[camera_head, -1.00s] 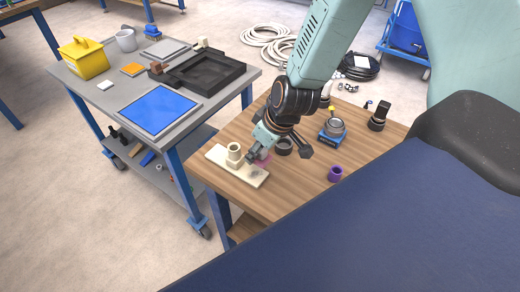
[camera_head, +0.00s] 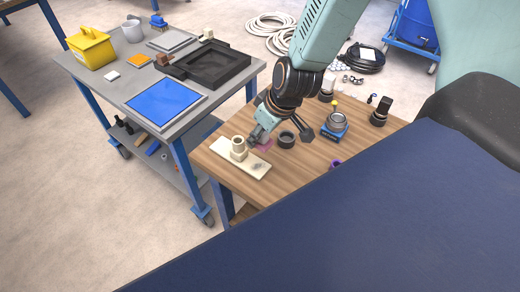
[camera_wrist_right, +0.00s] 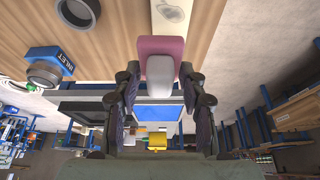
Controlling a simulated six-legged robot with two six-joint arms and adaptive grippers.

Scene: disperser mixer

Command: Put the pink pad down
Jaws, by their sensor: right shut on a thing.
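The pink pad (camera_head: 266,146) shows in the head view as a small pink patch at my right gripper (camera_head: 260,134), low over the wooden table. In the right wrist view the pad (camera_wrist_right: 160,46) is a flat pink block with a paler grip part (camera_wrist_right: 160,68) between the fingers. My right gripper (camera_wrist_right: 160,74) is shut on that part. A cream plate with an upright hollow fitting (camera_head: 239,148) lies left of the pad. I cannot tell whether the pad touches the table. My left gripper is not in view.
A blue-based device (camera_head: 335,125) and a black fitting (camera_head: 380,112) are farther right. A purple cup (camera_head: 335,164) is partly hidden. A grey cart (camera_head: 171,125) stands left, across a gap.

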